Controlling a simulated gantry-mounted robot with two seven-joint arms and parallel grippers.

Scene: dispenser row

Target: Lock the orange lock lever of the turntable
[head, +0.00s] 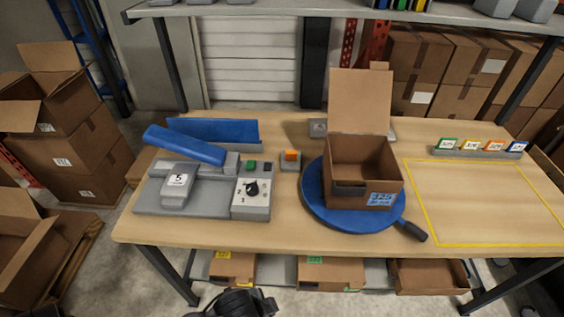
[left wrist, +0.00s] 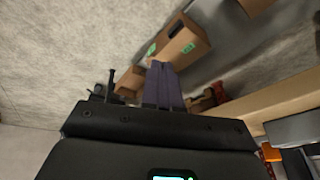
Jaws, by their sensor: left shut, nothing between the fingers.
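The orange lock lever (head: 291,155) sits on a small grey base just left of the turntable (head: 322,215), a blue disc with a black handle (head: 415,232) at its front right. An open cardboard box (head: 345,157) with a raised flap stands on the disc. My left gripper (left wrist: 166,85) shows in the left wrist view, shut and empty, with shelf boxes and floor beyond its fingers. It is apart from the lever. A black part of mine shows at the bottom of the head view, in front of the table. My right gripper is not in view.
A grey device with a blue lever (head: 185,145) and a dial (head: 251,187) stands on the left of the table. Colored labels (head: 478,146) stand at the back right, behind a clear yellow-outlined area (head: 485,205). Boxes (head: 330,272) sit on the shelf below.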

